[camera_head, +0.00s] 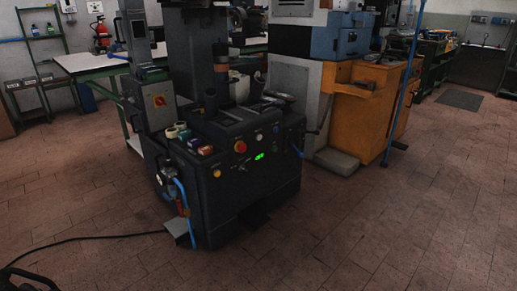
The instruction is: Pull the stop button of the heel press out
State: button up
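The heel press (245,190) is a dark machine standing left of the middle, with its control face turned toward me. A red round button (240,146), which looks like the stop button, sits on the upper part of that face. At this size I cannot tell whether it is pushed in or out. A pale round knob (259,138) is to its right, and a green lit display (259,156) is below. I cannot make out my gripper in this view, and nothing is seen touching the button.
A red-and-yellow switch (158,101) is on the press's grey side column. A grey pedal (181,228) sits low at its left. A black cable (90,238) crosses the floor. An orange cabinet (365,115) stands right. Floor in front and right is clear. A dark shape fills the bottom-left corner.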

aim_at(241, 148)
jog(key=i+j+z, duration=0.1)
jog(key=i+z, duration=0.15)
jog(key=i, duration=1.4)
